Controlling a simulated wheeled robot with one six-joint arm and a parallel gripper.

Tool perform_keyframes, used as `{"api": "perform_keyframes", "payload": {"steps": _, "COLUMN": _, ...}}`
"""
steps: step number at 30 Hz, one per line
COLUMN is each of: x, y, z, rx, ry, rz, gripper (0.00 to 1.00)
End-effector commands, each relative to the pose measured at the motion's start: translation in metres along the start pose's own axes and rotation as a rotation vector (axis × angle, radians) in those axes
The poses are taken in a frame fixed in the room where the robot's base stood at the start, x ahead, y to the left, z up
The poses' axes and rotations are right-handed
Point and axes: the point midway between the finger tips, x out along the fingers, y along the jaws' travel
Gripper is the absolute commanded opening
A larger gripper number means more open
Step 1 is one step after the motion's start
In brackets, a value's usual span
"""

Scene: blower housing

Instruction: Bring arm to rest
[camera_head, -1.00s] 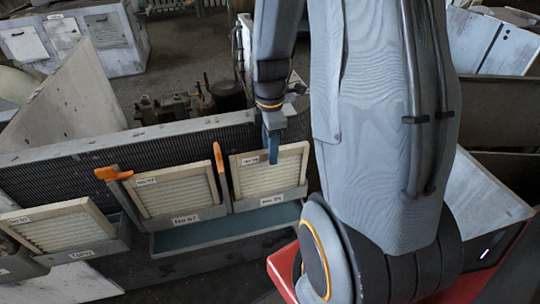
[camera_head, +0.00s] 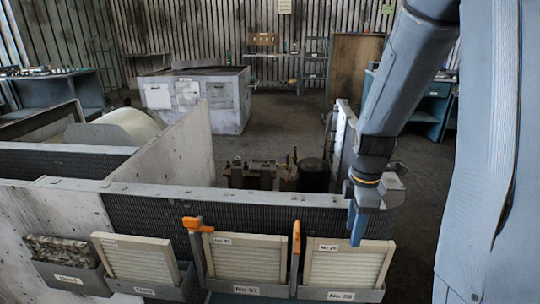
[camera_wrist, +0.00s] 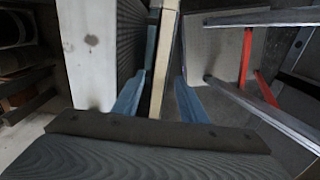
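My gripper (camera_head: 357,226) hangs from my arm at the right of the head view. Its blue fingertips point down near the top edge of the right-hand filter panel, labelled "No 28" (camera_head: 347,264). In the wrist view the two blue fingers of my gripper (camera_wrist: 158,98) stand apart. A pale panel edge (camera_wrist: 166,58) shows between them, farther off, and I see nothing clamped. Whether the fingertips touch the panel or wall is hard to tell.
A panel labelled "No.57" (camera_head: 245,259), another pale panel (camera_head: 140,259) and a dirty filter (camera_head: 64,251) stand in holders along the ribbed wall (camera_head: 265,212). Orange handles (camera_head: 197,224) stick up between them. Machinery stands behind the wall, with open floor (camera_head: 270,130) beyond.

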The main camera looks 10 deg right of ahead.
Motion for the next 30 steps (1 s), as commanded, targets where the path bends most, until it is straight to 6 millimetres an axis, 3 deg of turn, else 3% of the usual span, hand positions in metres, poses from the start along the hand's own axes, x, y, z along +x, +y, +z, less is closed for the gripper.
{"api": "perform_keyframes", "payload": {"steps": 5, "x": -0.004, "y": -0.011, "z": -0.015, "rx": 0.130, "ry": 0.001, "rz": 0.007, "gripper": 0.39}}
{"api": "perform_keyframes", "payload": {"steps": 18, "x": -0.020, "y": -0.079, "z": -0.083, "rx": 0.927, "ry": 0.029, "rz": 0.036, "gripper": 0.39}}
{"api": "perform_keyframes", "payload": {"steps": 24, "x": -0.022, "y": -0.102, "z": -0.098, "rx": 1.185, "ry": 0.045, "rz": 0.038, "gripper": 0.39}}
{"api": "perform_keyframes", "payload": {"steps": 30, "x": -0.023, "y": -0.109, "z": -0.102, "rx": 1.276, "ry": 0.050, "rz": 0.038, "gripper": 0.39}}
